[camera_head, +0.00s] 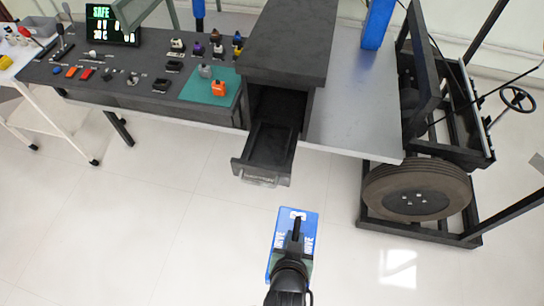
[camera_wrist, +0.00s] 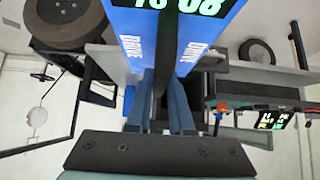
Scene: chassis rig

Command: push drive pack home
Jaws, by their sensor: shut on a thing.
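The blue drive pack (camera_head: 309,228) has white lettering and a dark handle bar on its upper face. It is held above the white floor in front of the bench. In the wrist view the drive pack (camera_wrist: 208,38) fills the top middle, with lit green digits cut off at the upper edge. My gripper (camera_head: 294,246) is shut on the handle bar; its fingers (camera_wrist: 161,88) flank the bar in the wrist view. The wheeled chassis (camera_head: 417,187) stands at right, apart from the pack. No bay for the pack is clearly visible.
A dark cabinet (camera_head: 290,45) has its drawer (camera_head: 262,172) pulled out toward me, beyond the pack. A grey bench (camera_head: 345,115) lies right of it. The dark worktop (camera_head: 140,92) at left bears small parts, a green mat (camera_head: 200,88) and a display (camera_head: 112,24). Open floor surrounds the pack.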

